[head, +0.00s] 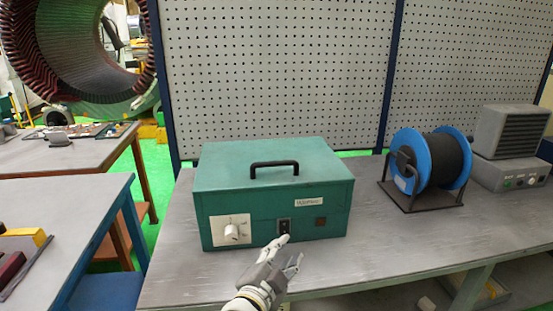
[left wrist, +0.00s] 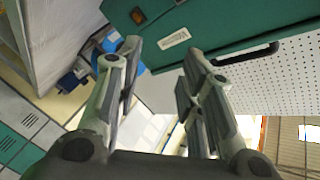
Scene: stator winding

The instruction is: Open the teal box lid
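The teal box (head: 262,220) stands on the grey workbench in the head view. Its lid (head: 225,165) lies flat and shut, with a black handle (head: 274,164) on top. The front has a white dial (head: 231,232), a black switch (head: 284,226) and a label. My left gripper (head: 292,248) is in front of the box's lower front, below the handle, and partly overlaps the front in the picture. In the left wrist view its fingers (left wrist: 163,50) are apart with nothing between them. The box (left wrist: 215,22) and handle (left wrist: 246,56) also show there. My right gripper is not in view.
A blue cable spool (head: 408,160) on a black stand is right of the box, with a grey vented unit (head: 510,130) beyond. A perforated panel (head: 275,70) rises behind. Another table (head: 70,215) stands left.

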